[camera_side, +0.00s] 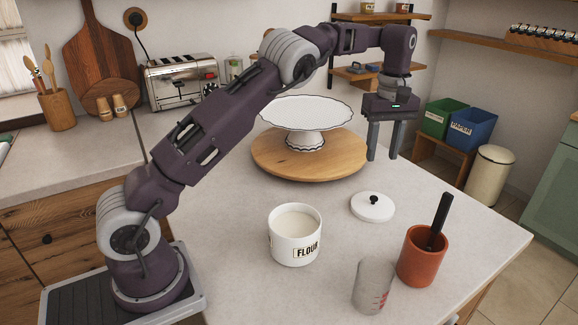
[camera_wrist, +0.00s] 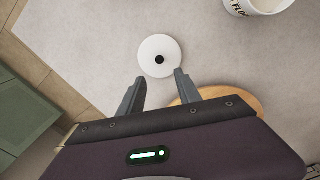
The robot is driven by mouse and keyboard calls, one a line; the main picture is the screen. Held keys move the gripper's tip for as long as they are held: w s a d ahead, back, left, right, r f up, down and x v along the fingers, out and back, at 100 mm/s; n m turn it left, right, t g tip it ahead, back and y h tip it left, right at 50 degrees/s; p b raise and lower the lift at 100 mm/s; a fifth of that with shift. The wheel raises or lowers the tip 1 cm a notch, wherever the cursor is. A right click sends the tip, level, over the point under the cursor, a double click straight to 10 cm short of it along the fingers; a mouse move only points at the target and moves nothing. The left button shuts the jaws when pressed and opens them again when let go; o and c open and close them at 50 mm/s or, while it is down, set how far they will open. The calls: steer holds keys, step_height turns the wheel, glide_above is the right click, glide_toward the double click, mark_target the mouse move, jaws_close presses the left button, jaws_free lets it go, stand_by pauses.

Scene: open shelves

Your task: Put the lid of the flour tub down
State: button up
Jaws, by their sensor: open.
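The white flour tub (camera_side: 295,236) stands uncovered on the counter, with pale flour inside. Part of it shows at the top right of the wrist view (camera_wrist: 258,6). Its white round lid (camera_side: 372,208) with a black knob lies flat on the counter, to the right of the tub and apart from it. The lid also shows in the wrist view (camera_wrist: 160,55), just beyond my fingertips. My gripper (camera_side: 379,155) is open and empty, pointing down, above the counter and clear of the lid. It also shows in the wrist view (camera_wrist: 160,76).
A white cake stand (camera_side: 306,112) on a round wooden board (camera_side: 270,160) is behind the lid. A terracotta pot (camera_side: 420,258) with a dark handle and a clear measuring cup (camera_side: 373,286) stand in front. Counter around the lid is clear.

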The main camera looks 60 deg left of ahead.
steer(key=s+d+r+m+t, duration=0.3)
steer(key=s+r+m, duration=0.2)
steer(key=s+r, duration=1)
steer(key=s+d+f+m+t, duration=0.1)
steer(key=s+f+m, duration=0.3)
steer(key=s, duration=0.7)
steer(key=s+d+f+m+t, duration=0.1)
steer(key=s+f+m, duration=0.3)
steer(key=s, duration=0.8)
steer(key=shift+d+t, duration=0.3)
